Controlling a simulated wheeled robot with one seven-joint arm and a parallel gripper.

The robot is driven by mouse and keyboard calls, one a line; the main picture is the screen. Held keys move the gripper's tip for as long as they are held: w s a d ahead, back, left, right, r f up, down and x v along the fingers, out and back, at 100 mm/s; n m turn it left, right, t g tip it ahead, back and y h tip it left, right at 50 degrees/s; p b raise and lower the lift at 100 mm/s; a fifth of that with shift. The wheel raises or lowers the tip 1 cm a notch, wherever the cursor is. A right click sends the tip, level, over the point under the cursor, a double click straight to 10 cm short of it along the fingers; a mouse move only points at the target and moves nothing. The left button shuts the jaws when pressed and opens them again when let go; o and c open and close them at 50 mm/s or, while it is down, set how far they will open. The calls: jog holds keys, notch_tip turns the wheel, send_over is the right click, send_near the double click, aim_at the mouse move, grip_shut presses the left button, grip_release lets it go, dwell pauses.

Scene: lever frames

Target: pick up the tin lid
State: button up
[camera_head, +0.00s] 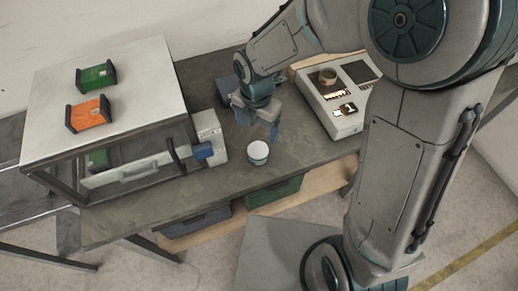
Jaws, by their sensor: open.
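A small round tin (258,154) with a pale top stands upright near the front edge of the dark table. Its pale top looks like the tin lid (258,149), but I cannot tell whether it is separate from the body. My gripper (273,135) is open and points down, just behind and to the right of the tin. Its fingers appear apart from the tin and empty. My arm comes in from the upper right and does not cover the tin.
A metal frame box (120,62) with a white top stands at left, with a green block (97,77) and an orange block (88,113) on it. A blue-ended lever (203,151) juts from its right side. A pale console (340,118) stands right. Bare table (232,184) lies in front.

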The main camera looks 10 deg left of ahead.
send_over(258, 150)
notch_tip(258, 150, down, 5)
jog(key=shift+w+a+r, duration=0.15)
jog(key=shift+f+p, duration=0.35)
jog(key=shift+f, duration=2.25)
jog(key=c, duration=1.1)
